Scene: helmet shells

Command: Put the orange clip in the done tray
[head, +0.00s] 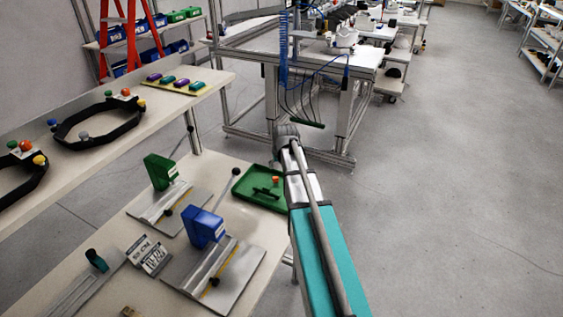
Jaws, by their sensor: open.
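A green tray (245,199) lies on the lower bench, left of my arm. A small orange piece (275,180) shows within its outline, beside a dark bar-like piece; it may be the orange clip, but it is too small to be sure. Other orange-red pieces sit on the dark headbands on the upper shelf, one on the far band (125,92) and one on the near band (26,145). No label shows that marks the done tray. My arm reaches up from the bottom right, past the tray's right edge. My gripper is not visible.
A green block (160,171) and a blue block (204,228) stand on metal plate fixtures left of the tray. A yellowish strip (174,87) carries purple and green pieces on the upper shelf. A metal-framed workbench (345,62) stands behind. The floor to the right is clear.

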